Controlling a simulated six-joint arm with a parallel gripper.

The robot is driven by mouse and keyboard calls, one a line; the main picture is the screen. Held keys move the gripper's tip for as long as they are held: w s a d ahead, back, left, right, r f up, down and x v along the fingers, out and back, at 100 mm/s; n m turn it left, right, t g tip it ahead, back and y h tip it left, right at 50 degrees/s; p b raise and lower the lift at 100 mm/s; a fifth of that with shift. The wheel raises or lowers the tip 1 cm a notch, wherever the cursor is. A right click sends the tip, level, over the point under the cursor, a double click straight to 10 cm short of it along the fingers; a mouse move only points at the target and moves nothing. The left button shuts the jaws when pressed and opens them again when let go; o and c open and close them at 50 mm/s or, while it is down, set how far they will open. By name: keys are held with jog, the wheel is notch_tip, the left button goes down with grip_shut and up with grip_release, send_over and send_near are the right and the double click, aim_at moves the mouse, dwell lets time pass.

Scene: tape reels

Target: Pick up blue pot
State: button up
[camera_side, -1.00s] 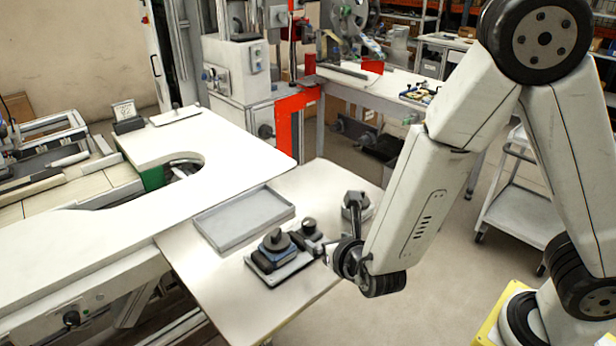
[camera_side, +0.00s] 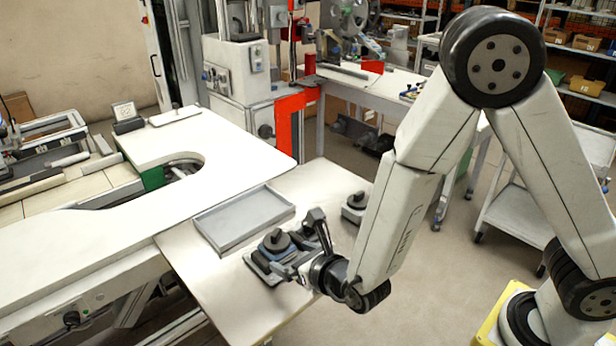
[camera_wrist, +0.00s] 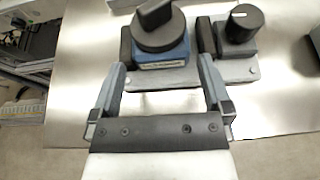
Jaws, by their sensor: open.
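The blue pot (camera_side: 275,248) has a blue body with a black round knob on top. It sits on a grey plate at the front of the white table. In the wrist view the blue pot (camera_wrist: 165,50) is upright on its plate, just beyond the fingertips. My gripper (camera_side: 285,267) is beside it on the right in the side view. In the wrist view my gripper (camera_wrist: 162,68) is open, with nothing between its fingers. It partly hides the plate in the side view.
A smaller black-knobbed part (camera_wrist: 240,25) stands close to the right of the pot on the plate. An empty grey tray (camera_side: 222,238) lies behind. Another dark-knobbed part (camera_side: 356,203) stands farther back at the right. The table's front left is clear.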

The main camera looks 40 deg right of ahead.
aim_at(286, 254)
jog(key=shift+w, duration=0.1)
jog(key=shift+f+x, duration=0.15)
jog(key=shift+x, duration=1.1)
jog(key=shift+f+x, duration=0.1)
jog(key=shift+x, duration=1.2)
jog(key=shift+r, duration=0.1)
jog(key=shift+r, duration=0.15)
grip_shut()
